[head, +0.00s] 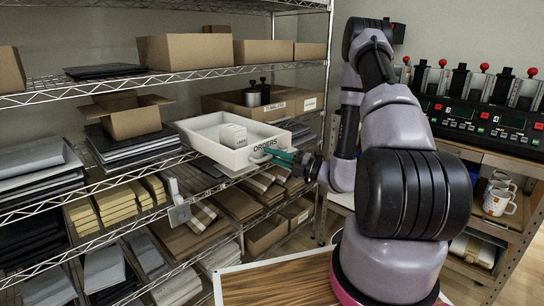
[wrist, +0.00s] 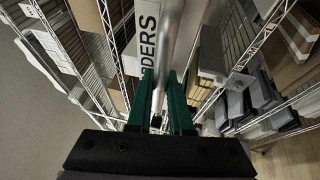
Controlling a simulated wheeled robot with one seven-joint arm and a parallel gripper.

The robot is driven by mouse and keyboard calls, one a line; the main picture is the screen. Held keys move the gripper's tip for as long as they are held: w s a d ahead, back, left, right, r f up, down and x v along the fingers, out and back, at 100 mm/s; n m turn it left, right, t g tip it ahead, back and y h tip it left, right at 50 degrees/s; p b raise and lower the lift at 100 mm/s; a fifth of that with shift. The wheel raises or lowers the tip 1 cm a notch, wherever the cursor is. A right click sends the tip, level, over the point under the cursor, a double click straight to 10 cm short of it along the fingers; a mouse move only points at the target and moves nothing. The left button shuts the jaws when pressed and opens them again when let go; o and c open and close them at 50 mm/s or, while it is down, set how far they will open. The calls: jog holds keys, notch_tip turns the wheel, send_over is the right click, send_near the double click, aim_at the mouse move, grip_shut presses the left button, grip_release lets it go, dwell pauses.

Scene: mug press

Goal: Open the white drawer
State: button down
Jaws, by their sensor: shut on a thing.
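The white drawer (head: 240,157) is a shallow open-topped tray on the wire shelf, its front panel marked ORDERS. Its front seems to stick out past the shelf edge, and much of its inside shows. A small white box (head: 232,134) stands in it. My gripper (head: 273,156) has green fingers and is shut on the handle at the drawer's front. In the wrist view, the pale handle bar (wrist: 168,50) runs between the fingers (wrist: 174,85), beside the ORDERS label (wrist: 148,38). The fingers hide part of the handle.
Wire shelving (head: 110,92) holds cardboard boxes, dark stacks and yellow packs around the drawer. An open carton (head: 134,122) stands left of it. A wooden tabletop (head: 280,281) is in front. At right, a bench carries a press machine (head: 490,125), with mugs (head: 497,200) below.

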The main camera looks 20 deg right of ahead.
jog(key=c, duration=1.1)
grip_release()
jog(key=shift+d, duration=0.1)
jog(key=v, duration=1)
jog(key=shift+s+d, duration=0.25)
jog(key=shift+s, duration=0.05)
jog(key=shift+f, duration=0.1)
